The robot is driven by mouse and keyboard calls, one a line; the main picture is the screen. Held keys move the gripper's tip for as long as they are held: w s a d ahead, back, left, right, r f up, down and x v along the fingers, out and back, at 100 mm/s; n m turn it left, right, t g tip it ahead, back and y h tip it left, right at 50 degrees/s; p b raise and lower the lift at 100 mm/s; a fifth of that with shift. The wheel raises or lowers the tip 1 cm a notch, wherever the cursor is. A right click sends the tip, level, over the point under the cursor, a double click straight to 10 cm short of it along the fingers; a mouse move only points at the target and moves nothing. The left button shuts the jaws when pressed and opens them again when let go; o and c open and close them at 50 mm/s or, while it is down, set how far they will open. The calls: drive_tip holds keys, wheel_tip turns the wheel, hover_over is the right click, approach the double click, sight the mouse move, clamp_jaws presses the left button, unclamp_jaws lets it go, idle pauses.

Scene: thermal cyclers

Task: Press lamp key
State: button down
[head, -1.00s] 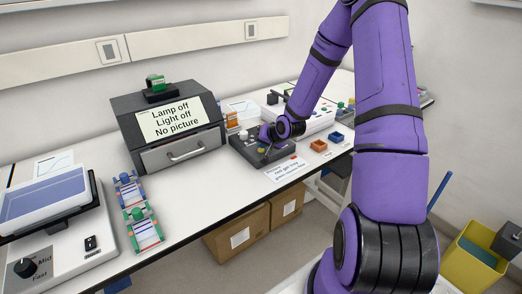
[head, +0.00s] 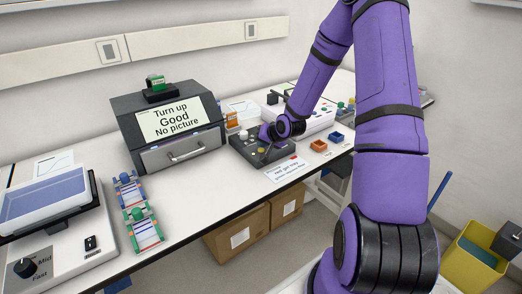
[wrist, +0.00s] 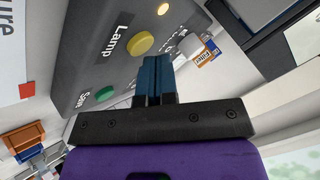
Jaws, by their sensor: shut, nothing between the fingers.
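A green key (wrist: 104,93) is marked "Save". My gripper (wrist: 153,66) is shut and empty, its blue fingertips close by the yellow key; whether they touch it I cannot tell. The box's screen (head: 170,117) reads "Turn up / Good / No picture".
Orange (head: 318,145) and blue (head: 335,137) small trays and a printed card (head: 285,169) lie right of the panel. A white machine (head: 315,120) stands behind.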

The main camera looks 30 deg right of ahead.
sight(263, 149)
drive_tip(key=shift+r, duration=0.4)
drive_tip(key=shift+r, duration=2.55)
